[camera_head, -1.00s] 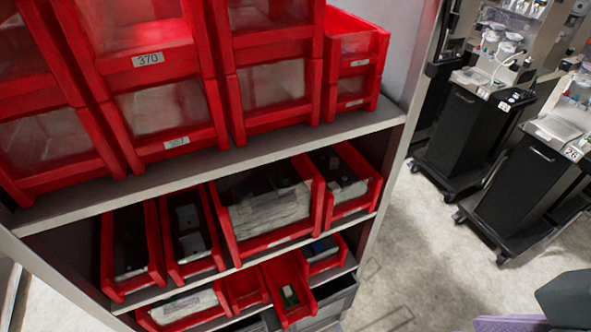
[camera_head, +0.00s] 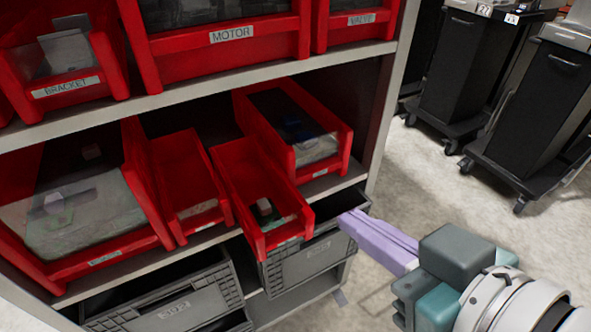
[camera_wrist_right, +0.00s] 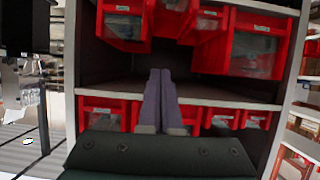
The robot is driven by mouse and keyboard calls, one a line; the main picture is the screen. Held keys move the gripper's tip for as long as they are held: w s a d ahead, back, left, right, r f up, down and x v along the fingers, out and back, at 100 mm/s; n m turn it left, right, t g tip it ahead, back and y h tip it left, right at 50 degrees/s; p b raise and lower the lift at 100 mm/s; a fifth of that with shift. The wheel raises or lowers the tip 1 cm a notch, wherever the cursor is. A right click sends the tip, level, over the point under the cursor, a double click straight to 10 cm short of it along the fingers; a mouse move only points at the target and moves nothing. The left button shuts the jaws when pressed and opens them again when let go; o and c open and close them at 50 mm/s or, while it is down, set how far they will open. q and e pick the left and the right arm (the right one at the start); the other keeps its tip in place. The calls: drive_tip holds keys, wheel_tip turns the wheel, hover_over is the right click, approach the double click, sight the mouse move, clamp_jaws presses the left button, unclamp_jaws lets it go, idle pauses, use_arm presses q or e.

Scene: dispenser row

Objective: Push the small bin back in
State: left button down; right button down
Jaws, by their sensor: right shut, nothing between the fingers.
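A small narrow red bin (camera_head: 275,231) on the middle shelf sticks out past the shelf's front edge, further than the bins beside it. A small item with a white and green top lies inside it. My right gripper (camera_head: 350,222), with purple fingers, is shut and empty. In the head view it is to the right of the bin's front, apart from it. In the right wrist view the shut fingers (camera_wrist_right: 161,75) point toward the shelving and red bins; I cannot tell which bin there is the small one. My left gripper is not in view.
A similar narrow red bin (camera_head: 187,187) sits to the left, and a wider red bin (camera_head: 322,150) to the right. Grey crates (camera_head: 172,310) stand below. The shelf's side post (camera_head: 388,110) is right of the bins. Black carts (camera_head: 535,110) stand beyond open floor.

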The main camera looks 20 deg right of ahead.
sight(287, 242)
wheel_tip(287, 242, down, 20)
drive_tip(key=a+r+t+y+b, duration=0.15)
drive_tip(key=t+b, duration=0.35)
drive_tip(key=b, duration=1.5)
drive_tip(key=b+x, duration=0.1)
drive_tip(key=x, duration=0.2)
drive_tip(key=b+x, duration=0.1)
drive_tip(key=x, duration=0.1)
drive_tip(key=f+b+x, duration=0.1)
drive_tip(key=x, duration=0.2)
drive_tip(key=shift+w+a+f, duration=0.1)
drive_tip(key=shift+w+a, duration=0.1)
drive_tip(key=shift+w, duration=0.3)
